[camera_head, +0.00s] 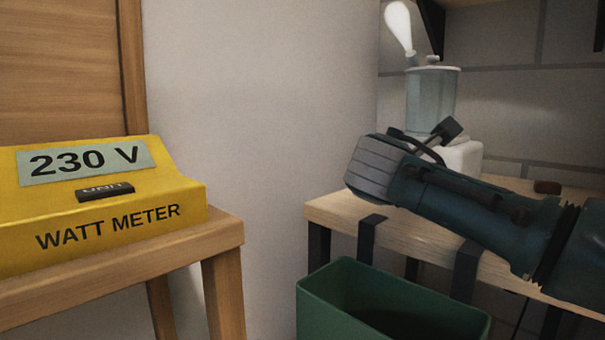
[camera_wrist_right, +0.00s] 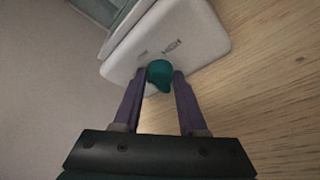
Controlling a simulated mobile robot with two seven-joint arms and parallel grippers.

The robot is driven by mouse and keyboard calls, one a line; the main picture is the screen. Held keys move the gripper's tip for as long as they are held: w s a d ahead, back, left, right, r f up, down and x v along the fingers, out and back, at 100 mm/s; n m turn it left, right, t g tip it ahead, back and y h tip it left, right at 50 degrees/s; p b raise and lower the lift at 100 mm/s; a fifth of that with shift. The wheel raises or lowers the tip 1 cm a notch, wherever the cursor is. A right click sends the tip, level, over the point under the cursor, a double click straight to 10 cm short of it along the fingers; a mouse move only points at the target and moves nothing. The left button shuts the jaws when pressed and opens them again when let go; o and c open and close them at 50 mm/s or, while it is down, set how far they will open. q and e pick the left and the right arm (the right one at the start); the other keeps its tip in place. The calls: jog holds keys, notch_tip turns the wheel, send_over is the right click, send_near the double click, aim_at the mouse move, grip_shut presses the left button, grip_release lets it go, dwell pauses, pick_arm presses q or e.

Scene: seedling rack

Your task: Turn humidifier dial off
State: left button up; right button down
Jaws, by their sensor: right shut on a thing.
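The humidifier has a clear tank (camera_head: 432,92) on a white base (camera_head: 462,156) and stands on the wooden table at the right of the head view. White mist (camera_head: 398,26) rises from its top. In the right wrist view its white base (camera_wrist_right: 205,35) shows at the top, with lettering near the dial. The teal dial (camera_wrist_right: 160,74) sits on the base's face. My right gripper (camera_wrist_right: 158,82) is shut on the dial, one purple finger on each side. The dial is hidden behind my right arm in the head view. My left gripper is not in view.
A yellow watt meter (camera_head: 120,222) reading 230 V sits on a wooden stand (camera_head: 225,240) at the left. A green bin (camera_head: 335,305) is below the right table's front edge (camera_head: 335,213). A small brown object (camera_head: 547,187) lies on that table, right of the humidifier.

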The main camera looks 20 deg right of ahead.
dwell(0.5)
jog(key=shift+c, duration=2.3)
grip_release()
jog(key=shift+s+a+r+p, duration=0.2)
jog(key=shift+s+a+p, duration=0.1)
jog(key=shift+a+p, duration=0.1)
jog(key=p+v, duration=0.2)
jog(key=v, duration=0.5)
jog(key=shift+s+a+p, duration=0.25)
jog(key=shift+p, duration=0.05)
jog(key=shift+s+a+r, duration=0.15)
jog(key=shift+s+a, duration=0.25)
jog(key=shift+a, duration=0.05)
